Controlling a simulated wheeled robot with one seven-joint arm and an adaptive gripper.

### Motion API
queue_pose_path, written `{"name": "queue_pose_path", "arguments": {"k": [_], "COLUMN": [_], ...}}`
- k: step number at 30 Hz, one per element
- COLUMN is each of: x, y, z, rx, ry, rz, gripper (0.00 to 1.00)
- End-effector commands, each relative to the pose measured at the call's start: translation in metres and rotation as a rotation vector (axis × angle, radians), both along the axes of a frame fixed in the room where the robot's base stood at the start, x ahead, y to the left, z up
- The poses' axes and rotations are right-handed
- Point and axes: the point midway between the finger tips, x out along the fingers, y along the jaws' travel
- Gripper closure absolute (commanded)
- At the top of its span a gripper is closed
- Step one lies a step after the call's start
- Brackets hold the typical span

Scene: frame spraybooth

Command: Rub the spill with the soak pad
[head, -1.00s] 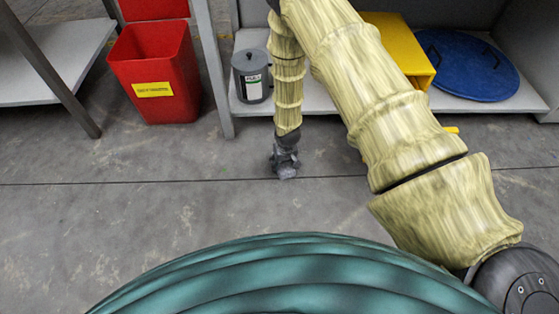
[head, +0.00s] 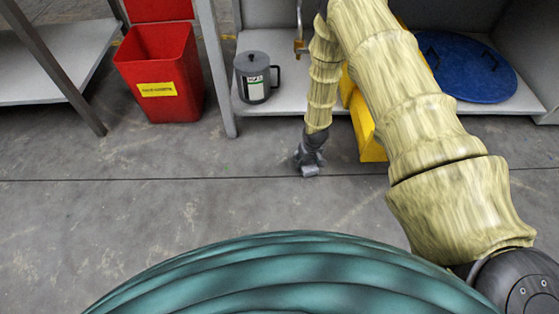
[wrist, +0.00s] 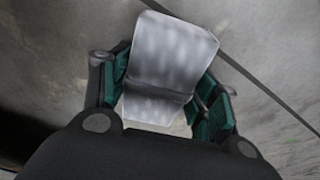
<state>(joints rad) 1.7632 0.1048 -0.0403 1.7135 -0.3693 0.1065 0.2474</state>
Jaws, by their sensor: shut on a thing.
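My gripper (head: 309,162) hangs just above or at the concrete floor, left of the thick arm links in the head view. It is shut on a grey soak pad (head: 310,171). In the wrist view the pad (wrist: 172,55) is a pale grey, bent slab between the dark fingers with green pads (wrist: 165,100). Whether the pad touches the floor I cannot tell. No spill can be clearly made out on the floor; the pad and gripper hide the floor beneath them.
A red bin (head: 160,75) stands at the left. A grey lidded can (head: 254,80) and a blue round lid (head: 465,66) are on the low shelf (head: 285,97). A yellow object (head: 366,130), partly behind my arm, is close right of the gripper.

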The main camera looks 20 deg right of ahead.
Motion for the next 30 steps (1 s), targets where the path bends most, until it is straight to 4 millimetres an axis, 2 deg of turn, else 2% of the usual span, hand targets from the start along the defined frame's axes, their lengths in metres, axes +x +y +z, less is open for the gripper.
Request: {"name": "queue_pose_path", "arguments": {"k": [2, 4, 6, 21, 30], "x": [0.000, 0.000, 0.001, 0.000, 0.000], "y": [-0.007, -0.007, -0.006, -0.006, -0.005], "z": [0.000, 0.007, 0.026, 0.068, 0.080], "rx": [0.000, 0.000, 0.000, 0.000, 0.000], "ry": [0.000, 0.000, -0.002, 0.000, 0.000], "rz": [0.001, 0.002, 0.001, 0.003, 0.003], "gripper": [0.62, 0.62, 0.62, 0.62, 0.62]}}
